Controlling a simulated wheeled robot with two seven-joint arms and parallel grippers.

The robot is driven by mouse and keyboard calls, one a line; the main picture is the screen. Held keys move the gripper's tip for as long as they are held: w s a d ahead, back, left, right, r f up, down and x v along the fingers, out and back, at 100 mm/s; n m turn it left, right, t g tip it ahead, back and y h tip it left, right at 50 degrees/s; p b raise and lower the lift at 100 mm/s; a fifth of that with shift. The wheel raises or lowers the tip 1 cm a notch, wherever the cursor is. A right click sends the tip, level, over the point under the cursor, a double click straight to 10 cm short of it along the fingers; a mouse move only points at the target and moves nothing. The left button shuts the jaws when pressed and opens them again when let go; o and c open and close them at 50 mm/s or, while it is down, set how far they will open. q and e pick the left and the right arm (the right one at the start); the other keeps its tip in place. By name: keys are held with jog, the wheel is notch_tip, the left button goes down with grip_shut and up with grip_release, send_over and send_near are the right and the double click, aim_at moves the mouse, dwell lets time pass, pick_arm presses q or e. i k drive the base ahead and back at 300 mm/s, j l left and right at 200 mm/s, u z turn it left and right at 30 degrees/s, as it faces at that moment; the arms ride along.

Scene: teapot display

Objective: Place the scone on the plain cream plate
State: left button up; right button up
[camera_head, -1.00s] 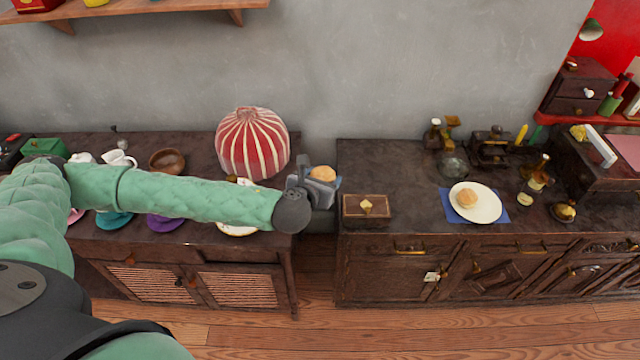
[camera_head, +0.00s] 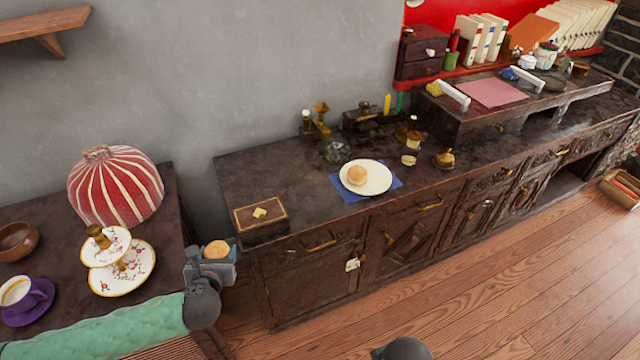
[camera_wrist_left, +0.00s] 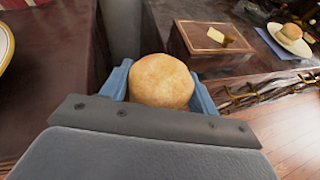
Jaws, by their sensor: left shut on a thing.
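My left gripper (camera_head: 217,263) is shut on a round golden scone (camera_head: 216,249), held in front of the gap between the two cabinets. In the left wrist view the scone (camera_wrist_left: 161,81) sits between the blue fingers. A plain cream plate (camera_head: 380,178) lies on a blue napkin (camera_head: 394,185) on the right cabinet, with another round scone (camera_head: 357,175) on its left part. That plate also shows in the left wrist view (camera_wrist_left: 289,47), at top right. The held scone is left of the plate and apart from it. My right gripper is not in view.
A dark wooden box (camera_head: 261,219) stands on the right cabinet's near left corner, between the gripper and the plate. A two-tier floral stand (camera_head: 130,280) and a red striped dome (camera_head: 116,187) are on the left cabinet. Small brass items and jars stand behind the plate.

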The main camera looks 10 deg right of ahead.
aim_at(379, 179)
jog(key=i+l, duration=0.1)
jog(key=l, duration=1.15)
jog(key=i+l, duration=0.15)
jog(key=l, duration=0.5)
